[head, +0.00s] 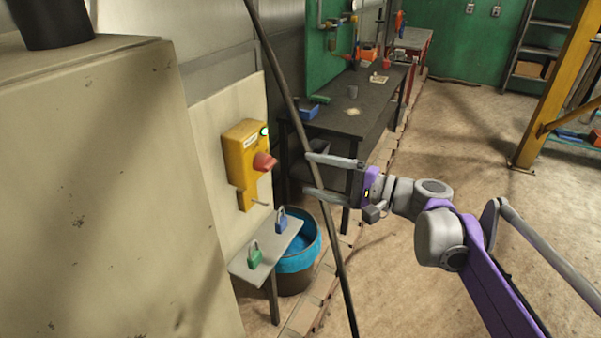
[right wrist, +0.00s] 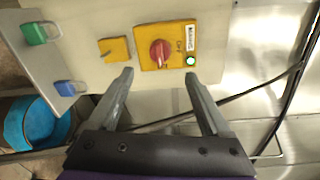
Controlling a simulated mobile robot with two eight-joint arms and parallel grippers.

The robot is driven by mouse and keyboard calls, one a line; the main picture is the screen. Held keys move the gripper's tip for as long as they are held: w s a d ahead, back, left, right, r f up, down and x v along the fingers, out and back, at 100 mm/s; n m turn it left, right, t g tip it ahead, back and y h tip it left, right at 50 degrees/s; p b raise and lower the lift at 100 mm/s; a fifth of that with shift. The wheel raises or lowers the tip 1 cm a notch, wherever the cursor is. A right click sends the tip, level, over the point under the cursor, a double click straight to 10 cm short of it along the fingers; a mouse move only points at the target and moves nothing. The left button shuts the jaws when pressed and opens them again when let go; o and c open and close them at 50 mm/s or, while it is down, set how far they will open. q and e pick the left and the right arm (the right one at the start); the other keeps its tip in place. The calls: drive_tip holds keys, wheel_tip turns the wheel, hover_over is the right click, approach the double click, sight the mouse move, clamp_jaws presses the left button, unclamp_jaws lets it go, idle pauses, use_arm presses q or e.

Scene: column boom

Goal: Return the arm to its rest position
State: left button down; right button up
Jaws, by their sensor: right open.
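My right arm is purple and grey and reaches in from the right in the head view. Its gripper (head: 310,174) is open, with its two fingers pointing left toward a yellow switch box (head: 240,148) and apart from it. A dark thin pole or cable crosses the picture at the fingers; I cannot tell whether they touch it. In the right wrist view the open fingers (right wrist: 160,88) are empty, with the red rotary knob (right wrist: 160,52) and a lit green lamp (right wrist: 190,61) beyond them. My left gripper is not in view.
A small shelf (head: 248,262) holds a green padlock (head: 255,258) and a blue padlock (head: 281,222). A blue-lined bin (head: 300,262) stands behind it. A dark workbench (head: 345,122) is farther back. A yellow post (head: 560,85) stands at the right. Floor between is open.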

drive_tip(key=shift+s+d, duration=0.1)
drive_tip(key=shift+d, duration=0.05)
drive_tip(key=s+d+f+n+h, duration=0.2)
drive_tip(key=s+d+f+h, duration=0.3)
drive_tip(key=s+f, duration=0.4)
drive_tip(key=s+d+f+n+h, duration=0.2)
drive_tip(key=s+d+f+h, duration=0.3)
drive_tip(key=s+d+f, duration=0.2)
drive_tip(key=s+d+f+n+g+h, duration=0.1)
drive_tip(key=s+d+f+n+h, duration=0.1)
drive_tip(key=s+d+f+h, duration=0.4)
drive_tip(key=s+f, duration=0.5)
drive_tip(key=shift+d+f+n+p, duration=0.15)
drive_tip(key=shift+f+n+p, duration=0.2)
drive_tip(key=shift+f+n, duration=0.05)
drive_tip(key=shift+s, duration=0.1)
